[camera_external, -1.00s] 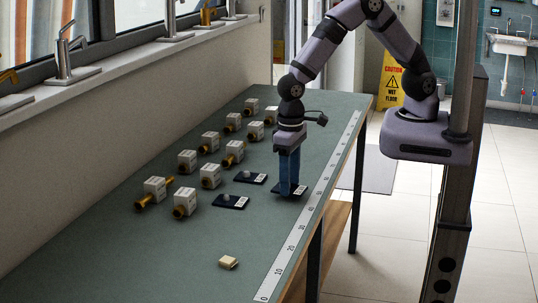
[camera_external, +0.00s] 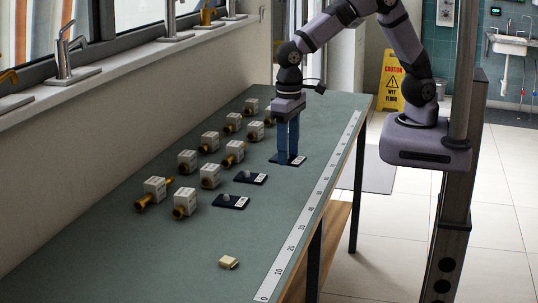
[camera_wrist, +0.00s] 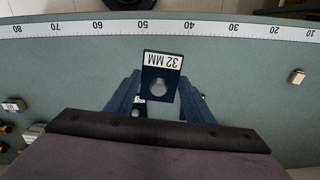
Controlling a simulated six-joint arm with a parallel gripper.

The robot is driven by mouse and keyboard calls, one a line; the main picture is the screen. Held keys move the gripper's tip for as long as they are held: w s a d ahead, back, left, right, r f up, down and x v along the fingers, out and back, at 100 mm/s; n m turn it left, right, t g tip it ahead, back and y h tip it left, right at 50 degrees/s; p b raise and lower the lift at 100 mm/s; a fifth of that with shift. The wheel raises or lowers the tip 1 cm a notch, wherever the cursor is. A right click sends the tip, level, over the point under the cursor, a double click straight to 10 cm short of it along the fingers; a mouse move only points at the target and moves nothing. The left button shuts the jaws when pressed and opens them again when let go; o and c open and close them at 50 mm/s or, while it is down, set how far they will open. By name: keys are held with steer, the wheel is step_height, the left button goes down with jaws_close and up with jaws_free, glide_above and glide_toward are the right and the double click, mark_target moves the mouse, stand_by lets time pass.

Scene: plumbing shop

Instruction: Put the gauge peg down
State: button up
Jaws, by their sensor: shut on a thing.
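The gauge peg (camera_external: 297,161) is a dark blue plate with a grey round pin and a white label. In the wrist view the label on the plate (camera_wrist: 160,63) reads 32 MM upside down. My gripper (camera_external: 287,160) points down over the right part of the bench, its blue fingers shut on the peg. In the wrist view its fingers (camera_wrist: 160,90) stand on either side, and the pin shows between them. I cannot tell how far the plate is above the bench.
Two similar dark plates lie nearer, one (camera_external: 250,178) behind the other (camera_external: 230,202). Several white blocks with brass fittings (camera_external: 185,203) stand to the left. A beige block (camera_external: 228,262) lies in front. A ruler strip (camera_external: 318,200) runs along the right edge. Bench around the beige block is clear.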

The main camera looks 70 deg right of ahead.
mark_target(267, 159)
steer(key=shift+w+d+m+p, duration=0.2)
steer(key=shift+w+d+m, duration=1.5)
steer(key=shift+d, duration=2.1)
steer(key=shift+w+d+m+p, duration=0.2)
steer(key=shift+w+d+m, duration=0.55)
steer(key=shift+w+d, duration=2.5)
steer(key=shift+w+d+m+p, duration=0.2)
steer(key=shift+w+d+m, duration=1.2)
steer(key=shift+d, duration=2.95)
steer(key=shift+w+f+p, duration=0.2)
steer(key=shift+f+p, duration=1.25)
steer(key=shift+f, duration=3.45)
steer(key=shift+f, duration=0.15)
steer(key=o, duration=1.3)
